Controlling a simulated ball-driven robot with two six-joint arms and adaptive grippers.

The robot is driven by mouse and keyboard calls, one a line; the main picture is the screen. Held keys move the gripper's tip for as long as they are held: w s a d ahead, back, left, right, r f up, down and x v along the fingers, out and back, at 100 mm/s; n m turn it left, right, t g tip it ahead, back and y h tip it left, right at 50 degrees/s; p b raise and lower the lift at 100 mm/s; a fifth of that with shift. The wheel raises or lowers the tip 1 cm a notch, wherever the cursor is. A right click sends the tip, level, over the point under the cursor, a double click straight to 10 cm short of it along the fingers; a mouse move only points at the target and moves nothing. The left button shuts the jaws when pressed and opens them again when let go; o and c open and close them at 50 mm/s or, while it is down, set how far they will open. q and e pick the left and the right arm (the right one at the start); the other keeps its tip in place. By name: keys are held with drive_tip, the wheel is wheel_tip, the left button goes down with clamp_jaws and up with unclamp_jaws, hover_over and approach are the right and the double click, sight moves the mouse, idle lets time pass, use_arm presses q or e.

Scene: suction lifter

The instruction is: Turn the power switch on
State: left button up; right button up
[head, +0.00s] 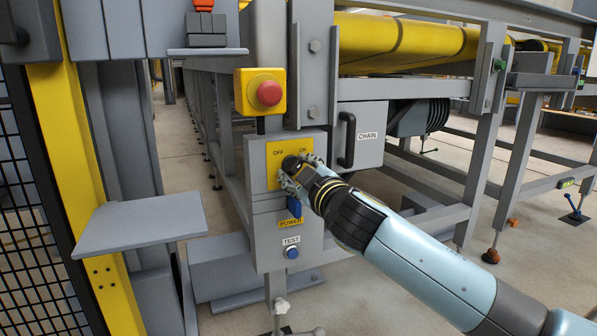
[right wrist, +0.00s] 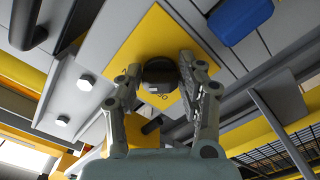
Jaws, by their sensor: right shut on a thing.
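The power switch is a black rotary knob (head: 291,163) on a yellow plate (head: 273,172) marked OFF on the left and ON on the right. The plate is on the front of a grey control box (head: 258,220). My right gripper (head: 296,173) reaches in from the lower right and is shut on the knob. In the right wrist view the knob (right wrist: 158,75) sits between the two fingers of my right gripper (right wrist: 160,80), with the yellow plate (right wrist: 135,45) behind it. The fingers partly hide the knob, so I cannot tell which mark it points to. My left gripper is out of view.
A blue part (head: 294,209) sits just below the switch, above a POWER label. A blue TEST button (head: 292,253) is lower. A red emergency button (head: 269,93) on a yellow box is above. A CHAIN cabinet (head: 362,133) with a black handle stands to the right. A grey shelf (head: 140,222) juts out left.

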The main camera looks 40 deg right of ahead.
drive_tip(key=shift+f, duration=0.15)
drive_tip(key=o, duration=1.1)
drive_tip(key=v, duration=1.2)
drive_tip(key=shift+s, duration=0.1)
